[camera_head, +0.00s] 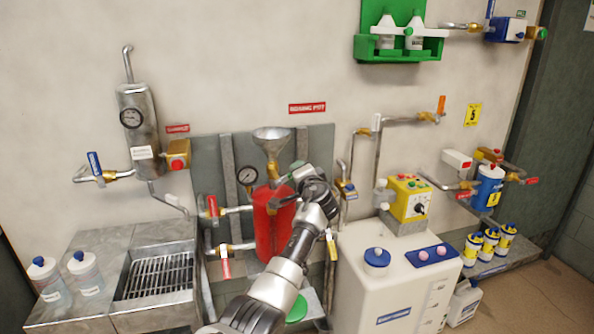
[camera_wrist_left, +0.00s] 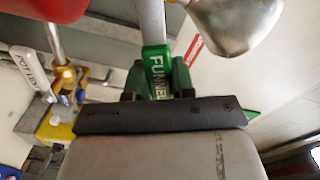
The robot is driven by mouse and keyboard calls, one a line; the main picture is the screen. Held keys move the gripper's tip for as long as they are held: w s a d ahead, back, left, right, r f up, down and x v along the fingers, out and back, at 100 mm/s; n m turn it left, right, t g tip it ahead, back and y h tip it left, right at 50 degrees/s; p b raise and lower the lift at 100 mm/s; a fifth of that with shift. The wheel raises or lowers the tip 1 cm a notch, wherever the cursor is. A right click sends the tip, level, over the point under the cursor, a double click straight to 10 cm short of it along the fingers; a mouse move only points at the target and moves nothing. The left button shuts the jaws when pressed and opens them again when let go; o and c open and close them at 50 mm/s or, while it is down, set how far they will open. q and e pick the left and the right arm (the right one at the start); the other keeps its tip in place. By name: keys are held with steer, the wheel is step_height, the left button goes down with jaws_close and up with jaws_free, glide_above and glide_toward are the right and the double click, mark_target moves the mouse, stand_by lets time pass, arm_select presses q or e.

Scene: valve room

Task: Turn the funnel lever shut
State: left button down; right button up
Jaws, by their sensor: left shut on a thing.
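The funnel lever (camera_wrist_left: 157,68) is green with white "FUNNEL" lettering and lies between my left gripper's fingers in the left wrist view. My left gripper (camera_wrist_left: 158,88) is shut on it. The metal funnel (camera_head: 271,137) stands above the red pot (camera_head: 270,222) in the head view, and its bowl (camera_wrist_left: 228,22) is at the top right of the left wrist view. In the head view my left gripper (camera_head: 291,179) is just right of the funnel's neck and hides the lever. My right gripper is in neither view.
Pipes with a red lever (camera_head: 213,207) are left of the pot. Right of it are a blue-handled valve (camera_head: 348,190) and a yellow control box (camera_head: 408,197) by a white tank (camera_head: 350,262). A metal sink (camera_head: 158,276) is at left.

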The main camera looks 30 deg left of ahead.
arm_select(q)
steer(key=shift+w+d+f+m, duration=0.1)
steer(key=shift+f+m, duration=0.3)
steer(key=shift+m, duration=0.35)
steer(key=shift+w+a+f+m, duration=0.1)
steer(key=shift+f+m, duration=0.35)
steer(key=shift+m, duration=0.35)
steer(key=shift+d+f+m, duration=0.1)
steer(key=shift+f+m, duration=0.3)
steer(key=shift+m, duration=0.35)
steer(key=shift+f, duration=0.1)
steer(key=c, duration=0.9)
jaws_free()
steer(key=shift+c, duration=0.2)
steer(key=v, duration=1)
steer(key=shift+s+d, duration=0.25)
steer(key=shift+s, duration=0.05)
steer(key=shift+f, duration=0.1)
